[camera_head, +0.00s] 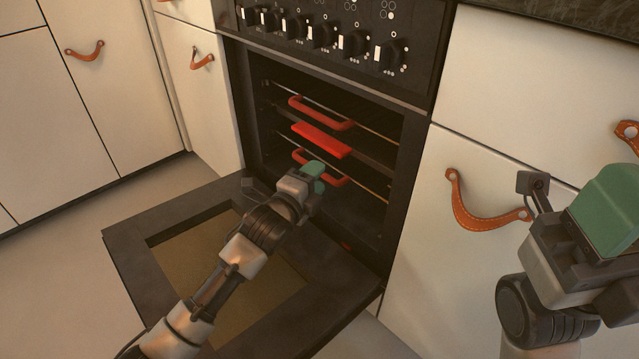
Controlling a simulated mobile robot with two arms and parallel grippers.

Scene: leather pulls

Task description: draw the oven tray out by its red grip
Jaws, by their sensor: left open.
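The oven stands open, with its interior (350,205) dark. A flat, bright red grip (321,140) sits at the front of the middle level, on what looks like the dark tray (372,158). My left gripper (317,177), with green fingertips, is open in front of the oven opening. In the picture it is just below the flat grip and overlaps the lower red handle, hiding part of it. I cannot tell whether it touches anything. My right gripper (600,215) is at the right, in front of the cabinet fronts; its jaw gap is unclear.
Rounded red handles show above (322,115) and below (334,181) the flat grip. The lowered oven door (135,245) lies under my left arm. Knobs (322,34) line the panel above. Cabinets with leather pulls (470,212) flank the oven. Floor is clear at left.

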